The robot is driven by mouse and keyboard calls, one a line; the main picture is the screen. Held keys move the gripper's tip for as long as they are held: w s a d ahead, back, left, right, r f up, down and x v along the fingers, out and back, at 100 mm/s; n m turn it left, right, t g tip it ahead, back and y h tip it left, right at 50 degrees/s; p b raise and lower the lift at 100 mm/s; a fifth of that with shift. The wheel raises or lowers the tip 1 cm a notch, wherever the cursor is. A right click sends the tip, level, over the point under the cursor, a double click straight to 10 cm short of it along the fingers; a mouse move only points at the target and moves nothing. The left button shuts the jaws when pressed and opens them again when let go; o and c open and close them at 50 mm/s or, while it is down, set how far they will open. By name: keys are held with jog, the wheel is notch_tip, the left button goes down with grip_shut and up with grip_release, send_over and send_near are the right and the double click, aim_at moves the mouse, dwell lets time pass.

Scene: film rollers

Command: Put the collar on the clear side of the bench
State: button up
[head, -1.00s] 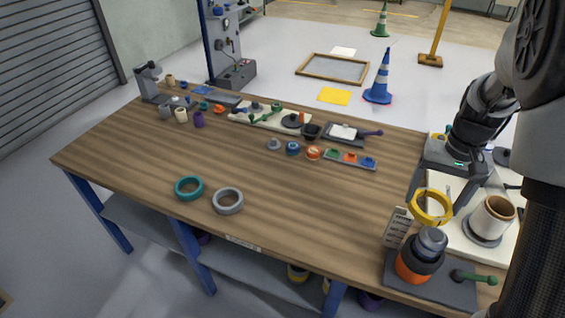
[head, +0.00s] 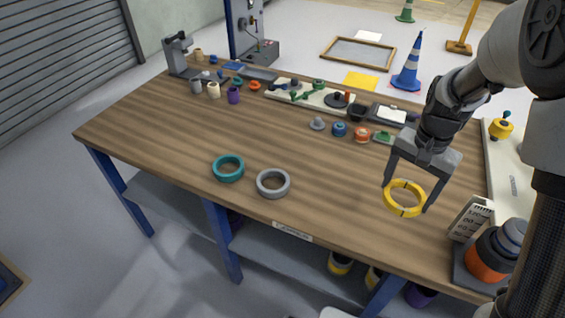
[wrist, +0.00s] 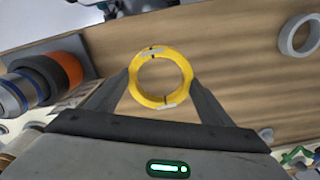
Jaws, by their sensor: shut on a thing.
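The collar is a yellow ring (head: 389,199). My gripper (head: 405,198) is shut on it, with one finger on each side, over the right part of the bench. In the wrist view the yellow collar (wrist: 134,82) sits between the two dark fingertips of my gripper (wrist: 160,82). Bench wood shows through its hole. The bench (head: 330,210) has a wooden top. Its front left and middle are mostly bare, with a teal ring (head: 228,178) and a grey ring (head: 273,192) lying flat near the front edge. I cannot tell the collar's exact height above the bench.
A fixture with an orange and dark roller (head: 490,258) and a white marked block (head: 470,218) stand at the right front. Small parts, including an orange one (head: 362,134), and trays line the back. Open wood lies between the grey ring and my gripper.

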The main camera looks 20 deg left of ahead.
aim_at(384, 225)
jog(key=shift+m, duration=0.3)
jog(key=f, duration=0.4)
jog(key=a+f+b, duration=0.1)
jog(key=f, duration=0.2)
jog(key=f+b, duration=0.1)
jog(key=f, duration=0.3)
jog(key=shift+s+a+f, duration=0.15)
jog(key=shift+f, duration=0.15)
jog(key=shift+f, duration=0.15)
jog(key=o, duration=1.1)
